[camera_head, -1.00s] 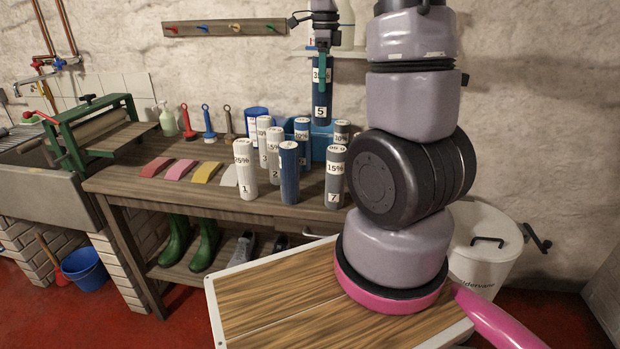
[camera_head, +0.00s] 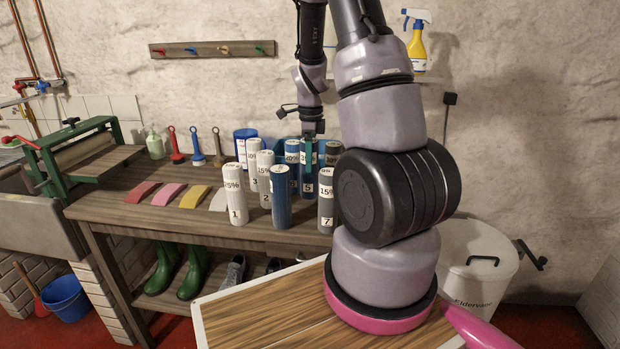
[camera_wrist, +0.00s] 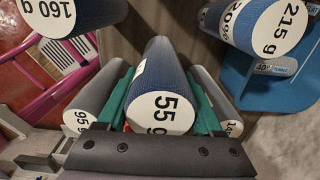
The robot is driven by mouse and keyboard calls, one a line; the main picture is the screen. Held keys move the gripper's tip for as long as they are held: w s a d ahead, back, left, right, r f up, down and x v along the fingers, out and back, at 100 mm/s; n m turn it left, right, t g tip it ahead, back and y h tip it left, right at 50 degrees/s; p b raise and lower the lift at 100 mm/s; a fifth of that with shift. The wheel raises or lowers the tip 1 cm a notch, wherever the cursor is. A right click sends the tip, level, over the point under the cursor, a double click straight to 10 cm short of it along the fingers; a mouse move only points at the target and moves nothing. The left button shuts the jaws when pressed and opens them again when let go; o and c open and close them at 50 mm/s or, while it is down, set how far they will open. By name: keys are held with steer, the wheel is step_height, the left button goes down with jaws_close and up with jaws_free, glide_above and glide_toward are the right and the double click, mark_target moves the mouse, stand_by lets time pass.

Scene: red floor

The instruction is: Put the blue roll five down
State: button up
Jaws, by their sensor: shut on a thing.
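The blue roll five (camera_head: 308,184), a dark blue upright cylinder with a white "5" label, stands among the other rolls on the bench. My gripper (camera_head: 309,148) is above it with its green fingers closed around its upper end. In the wrist view the roll (camera_wrist: 162,75) shows its "55 g" end face between the two green fingers of my gripper (camera_wrist: 165,105). Its foot looks level with the bench, but I cannot tell for sure whether it touches.
Another blue roll (camera_head: 281,198) stands close on the left and grey roll seven (camera_head: 326,205) close on the right. White rolls (camera_head: 235,198) stand further left.

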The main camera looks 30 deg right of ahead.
mark_target(309, 181)
steer(key=shift+f, duration=2.2)
steer(key=shift+f, duration=0.15)
steer(key=o, duration=1.4)
steer(key=shift+c, duration=0.2)
